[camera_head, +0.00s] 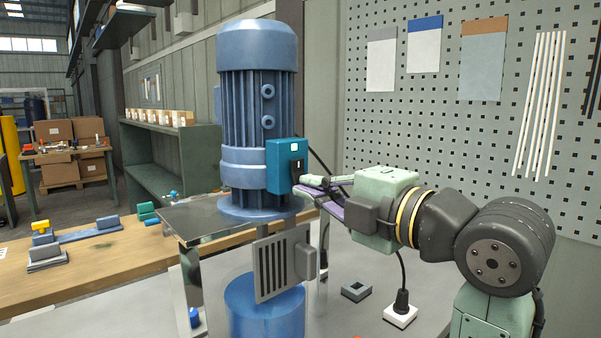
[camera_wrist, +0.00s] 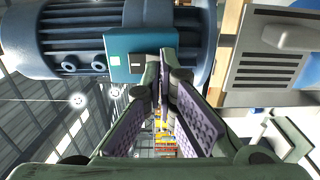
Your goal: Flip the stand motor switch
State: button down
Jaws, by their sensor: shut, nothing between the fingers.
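The blue stand motor (camera_head: 258,110) stands upright on a metal stand (camera_head: 205,217). A teal switch box (camera_head: 287,158) is fixed to its side, with a small white square and a dark rocker on its face. In the wrist view the box (camera_wrist: 124,45) shows the white square and the dark rocker (camera_wrist: 136,63). My gripper (camera_head: 303,186) is shut and empty, its fingertips at the lower part of the box. In the wrist view the fingertips (camera_wrist: 166,58) cover part of the box beside the rocker. I cannot tell whether they touch it.
A grey louvred plate (camera_head: 272,266) and a blue cylinder (camera_head: 266,308) are below the motor. A white socket with a black plug (camera_head: 401,312) and a small grey square block (camera_head: 356,291) are on the bench. A perforated panel (camera_head: 400,110) stands behind my arm.

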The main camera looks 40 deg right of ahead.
jog(key=shift+w, duration=0.55)
dwell(0.4)
jog(key=s+b, duration=0.1)
jog(key=s, duration=0.6)
jog(key=shift+d, duration=0.25)
dwell(0.4)
